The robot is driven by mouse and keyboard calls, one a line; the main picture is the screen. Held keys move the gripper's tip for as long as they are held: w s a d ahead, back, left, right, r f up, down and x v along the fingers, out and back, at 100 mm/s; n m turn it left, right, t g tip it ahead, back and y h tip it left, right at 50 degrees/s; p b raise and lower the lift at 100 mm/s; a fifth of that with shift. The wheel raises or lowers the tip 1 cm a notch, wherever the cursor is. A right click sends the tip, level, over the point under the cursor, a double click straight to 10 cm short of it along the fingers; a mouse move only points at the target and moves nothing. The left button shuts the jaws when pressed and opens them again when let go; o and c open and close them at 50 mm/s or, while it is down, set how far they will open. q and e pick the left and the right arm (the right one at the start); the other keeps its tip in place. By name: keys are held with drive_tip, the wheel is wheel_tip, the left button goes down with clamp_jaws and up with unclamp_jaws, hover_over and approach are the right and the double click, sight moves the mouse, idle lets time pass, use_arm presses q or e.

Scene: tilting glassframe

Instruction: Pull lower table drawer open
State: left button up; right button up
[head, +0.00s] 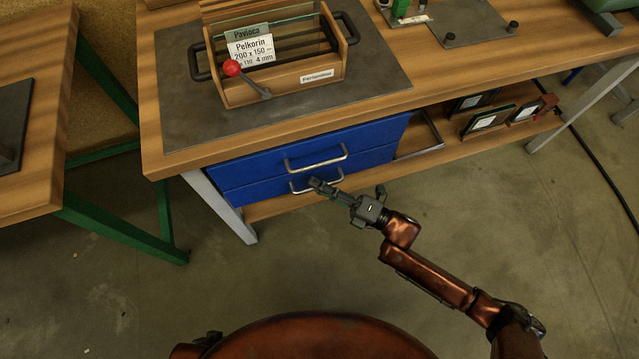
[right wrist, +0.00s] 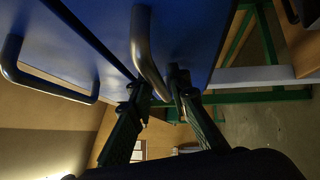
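The lower drawer (head: 262,190) is a blue front under the tabletop, with a metal bar handle (head: 298,188). It looks closed, below the blue upper drawer (head: 250,165) and its handle (head: 316,160). My right gripper (head: 316,184) is at the lower handle. In the right wrist view, the lower handle (right wrist: 142,40) runs between the two fingertips of my right gripper (right wrist: 163,88), which close in on both its sides. The upper handle (right wrist: 40,82) is at the left there, clear of the fingers. My left gripper is not seen.
A wooden box with a red-knobbed lever (head: 232,68) stands on a grey mat (head: 185,110) on the workbench. An open shelf (head: 445,145) with small framed items is right of the drawers. A green-legged table (head: 120,230) stands left. The floor before the drawers is clear.

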drive_tip(key=shift+c, duration=0.2)
clamp_jaws()
idle(0.4)
